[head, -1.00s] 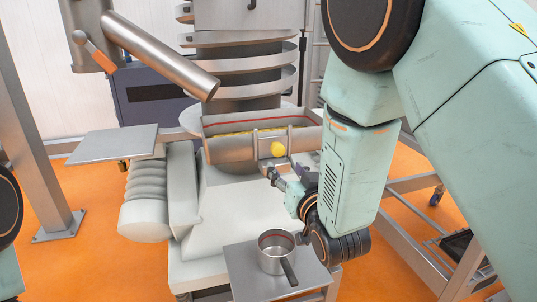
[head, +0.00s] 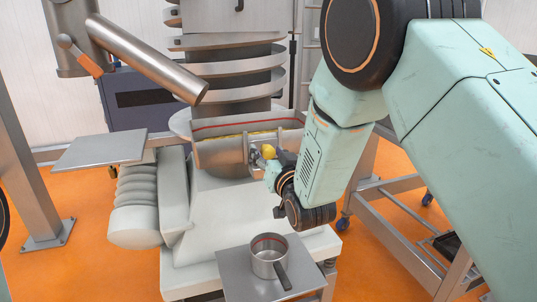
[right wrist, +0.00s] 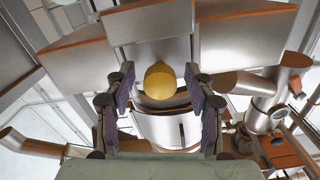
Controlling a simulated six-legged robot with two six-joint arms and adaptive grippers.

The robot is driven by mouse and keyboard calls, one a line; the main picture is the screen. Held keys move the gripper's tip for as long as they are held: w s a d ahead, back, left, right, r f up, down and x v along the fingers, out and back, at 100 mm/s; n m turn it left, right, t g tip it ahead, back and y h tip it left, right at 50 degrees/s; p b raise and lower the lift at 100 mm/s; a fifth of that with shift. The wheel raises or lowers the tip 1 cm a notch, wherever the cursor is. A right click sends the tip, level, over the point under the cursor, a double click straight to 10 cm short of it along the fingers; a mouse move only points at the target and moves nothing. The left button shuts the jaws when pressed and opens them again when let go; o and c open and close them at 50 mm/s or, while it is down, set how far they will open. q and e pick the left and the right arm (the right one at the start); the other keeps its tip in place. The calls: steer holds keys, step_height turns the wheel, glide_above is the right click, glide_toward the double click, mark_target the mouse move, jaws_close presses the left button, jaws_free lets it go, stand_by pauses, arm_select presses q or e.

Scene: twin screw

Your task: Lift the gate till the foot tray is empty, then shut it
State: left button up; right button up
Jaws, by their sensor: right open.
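The foot tray (head: 222,158) is a metal trough at the base of the spiral tower, with a red line inside its back wall. A thin strip of yellowish material (head: 228,137) shows in it; its depth is hidden. The gate (head: 249,146) sits in the front wall and looks down. Its yellow knob (head: 269,151) faces me, and also shows in the right wrist view (right wrist: 159,85). My right gripper (head: 266,162) is open at the knob. In the right wrist view its fingers stand on either side of the knob, with gaps. My left gripper is out of view.
A metal pot (head: 268,262) with a dark handle stands on a small plate (head: 232,268) below the gate. A bare metal shelf (head: 100,150) juts out at the left. A slanting pipe (head: 150,62) hangs at upper left. A wheeled frame (head: 385,215) stands at right.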

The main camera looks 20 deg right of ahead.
steer(key=shift+s, duration=0.15)
steer(key=shift+c, duration=0.3)
steer(key=shift+r, duration=0.1)
steer(key=shift+c, duration=0.7)
jaws_close()
